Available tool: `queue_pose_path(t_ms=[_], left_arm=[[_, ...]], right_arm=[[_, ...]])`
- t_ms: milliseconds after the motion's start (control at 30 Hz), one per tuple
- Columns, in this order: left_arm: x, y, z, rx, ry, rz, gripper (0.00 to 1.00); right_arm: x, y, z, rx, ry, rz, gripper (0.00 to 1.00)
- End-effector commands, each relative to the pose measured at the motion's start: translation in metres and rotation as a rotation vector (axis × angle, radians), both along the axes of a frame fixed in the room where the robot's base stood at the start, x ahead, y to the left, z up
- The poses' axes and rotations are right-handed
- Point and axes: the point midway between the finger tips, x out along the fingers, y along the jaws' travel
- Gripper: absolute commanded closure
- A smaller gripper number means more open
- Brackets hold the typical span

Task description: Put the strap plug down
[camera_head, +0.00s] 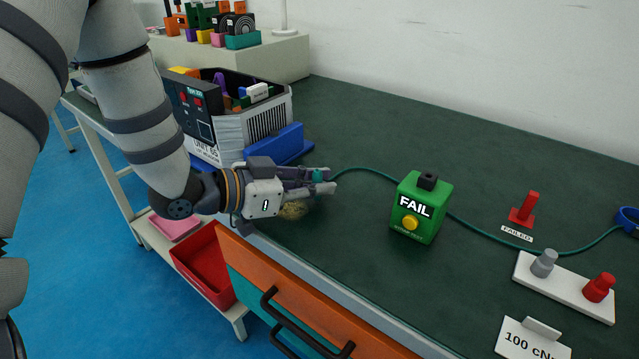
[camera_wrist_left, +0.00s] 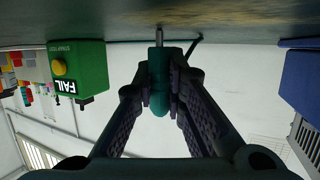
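The strap plug (camera_wrist_left: 159,95) is teal with a metal pin and sits between the fingers of my left gripper (camera_wrist_left: 160,85) in the left wrist view. The pin points at the dark green mat, close to it; I cannot tell if it touches. In the head view the left gripper (camera_head: 322,181) is low over the mat near the bench's front edge, with a bit of the plug (camera_head: 318,176) showing between its fingers. A dark green cord (camera_head: 365,171) runs from near the fingertips to the right, behind the green FAIL box (camera_head: 421,207). My right gripper is not in view.
A blue block (camera_head: 283,143) and a grey unit (camera_head: 225,117) stand behind the gripper. A tan round thing (camera_head: 293,210) is partly hidden under it. A red peg (camera_head: 524,208), a white two-knob plate (camera_head: 564,287) and a card (camera_head: 531,340) are at right. Much mat is bare.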

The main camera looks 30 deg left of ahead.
Motion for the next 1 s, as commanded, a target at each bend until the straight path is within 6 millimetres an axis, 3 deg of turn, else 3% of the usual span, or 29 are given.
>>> queue_pose_path(t_ms=[100,467,800,1000], left_arm=[[0.0,0.0,0.0,0.0,0.001,0.0,0.69],[-0.003,0.002,0.006,0.001,-0.002,0.002,0.69],[-0.071,0.037,0.035,0.0,-0.009,0.003,0.69],[-0.098,0.05,0.041,-0.001,-0.005,0.002,0.69]], right_arm=[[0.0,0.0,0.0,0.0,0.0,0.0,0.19],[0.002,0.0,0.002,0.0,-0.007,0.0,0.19],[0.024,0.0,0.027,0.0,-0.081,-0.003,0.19],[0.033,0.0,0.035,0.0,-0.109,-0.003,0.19]])
